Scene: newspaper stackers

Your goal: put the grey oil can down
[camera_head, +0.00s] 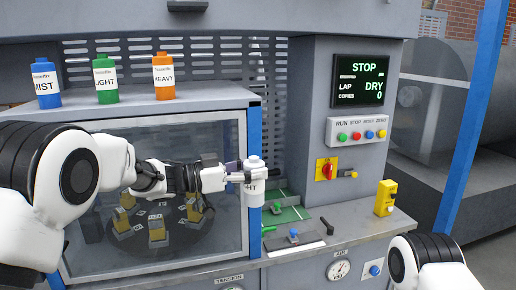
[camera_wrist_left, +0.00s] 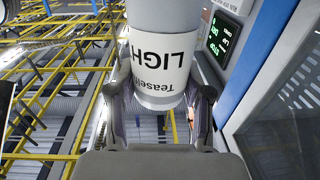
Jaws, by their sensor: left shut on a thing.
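The grey oil can (camera_head: 254,193) has a white label with black lettering that ends in "HT" in the head view. My right gripper is out of view; only part of that arm shows at bottom right.
A blue bottle (camera_head: 46,84), a green bottle (camera_head: 105,79) and an orange bottle (camera_head: 163,76) stand on the cabinet top (camera_head: 200,101), with free room to their right. A grey ledge (camera_head: 350,222) holds a yellow box (camera_head: 385,198) and a green panel (camera_head: 284,212) with small knobs.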

